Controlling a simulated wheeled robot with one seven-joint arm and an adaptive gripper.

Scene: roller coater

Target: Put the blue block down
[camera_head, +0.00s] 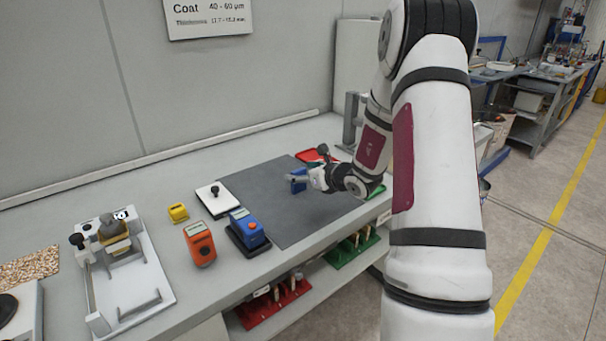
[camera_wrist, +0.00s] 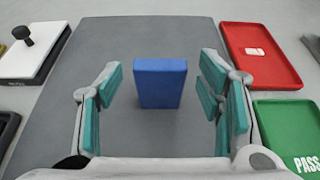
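The blue block (camera_wrist: 161,82) stands upright on the dark grey mat (camera_wrist: 95,50) in the wrist view, between my gripper's two teal-padded fingers. A visible gap separates it from each finger. In the head view the block (camera_head: 297,184) shows at the tip of my gripper (camera_head: 308,178), over the right part of the mat, partly hidden by the fingers. My gripper is open and holds nothing.
A red tray (camera_wrist: 262,72) with a small pale item and a green PASS tray (camera_wrist: 285,120) lie right of the mat. A white plate with a black knob (camera_head: 217,203) lies left. Orange (camera_head: 200,245), blue (camera_head: 248,230) and yellow (camera_head: 178,212) devices stand on the bench.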

